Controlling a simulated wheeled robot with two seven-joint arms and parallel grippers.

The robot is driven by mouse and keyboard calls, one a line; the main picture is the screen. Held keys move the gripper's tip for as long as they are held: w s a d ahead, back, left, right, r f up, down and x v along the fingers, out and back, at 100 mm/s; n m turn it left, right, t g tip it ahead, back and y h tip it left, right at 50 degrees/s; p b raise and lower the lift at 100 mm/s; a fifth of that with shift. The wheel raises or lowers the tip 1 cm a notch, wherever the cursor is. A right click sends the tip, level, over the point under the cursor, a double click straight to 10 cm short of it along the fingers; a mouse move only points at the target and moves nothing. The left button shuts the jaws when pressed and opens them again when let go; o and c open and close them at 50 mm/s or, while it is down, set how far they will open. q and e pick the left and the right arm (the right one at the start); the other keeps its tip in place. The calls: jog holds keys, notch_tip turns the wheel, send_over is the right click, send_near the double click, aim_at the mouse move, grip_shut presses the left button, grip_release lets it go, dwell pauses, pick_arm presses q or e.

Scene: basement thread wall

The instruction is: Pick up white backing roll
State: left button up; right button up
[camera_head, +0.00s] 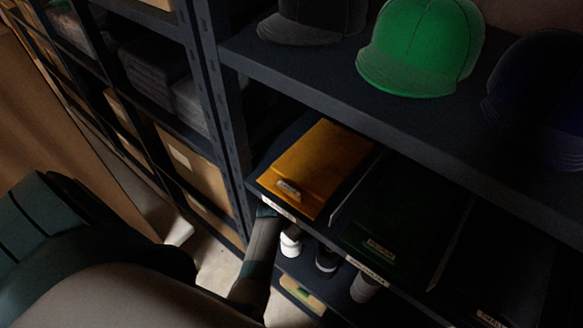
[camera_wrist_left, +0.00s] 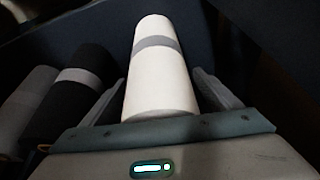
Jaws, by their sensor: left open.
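The white backing roll (camera_wrist_left: 160,85) has a grey band around it and lies between the two fingers of my left gripper (camera_wrist_left: 160,78) in the left wrist view. The fingers are open, one on each side of the roll. I cannot tell whether either finger touches it. In the head view the end of the white roll (camera_head: 291,243) shows on a lower shelf, just right of my left arm. The fingers cannot be made out there. My right gripper is not in view.
A black roll (camera_wrist_left: 75,95) with a pale band and a grey roll (camera_wrist_left: 27,100) lie beside the white one. Above are a shelf with an orange folder (camera_head: 322,165) and a dark green one (camera_head: 405,215), and caps, including a green cap (camera_head: 420,45). A shelf post (camera_head: 230,120) stands close left.

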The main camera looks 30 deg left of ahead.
pick_arm(q)
jog(key=c, duration=1.4)
jog(key=shift+r, duration=0.15)
jog(key=shift+s+a+r+b, duration=0.2)
jog(key=shift+s+a+b, duration=0.45)
jog(key=shift+s, duration=2.25)
jog(key=shift+s+a+r+b, duration=0.25)
jog(key=shift+s+a+b, duration=0.35)
jog(key=shift+s, duration=2.35)
jog(key=shift+s+a+r+b, duration=0.2)
jog(key=shift+s+a+b, duration=0.45)
jog(key=shift+s, duration=2.25)
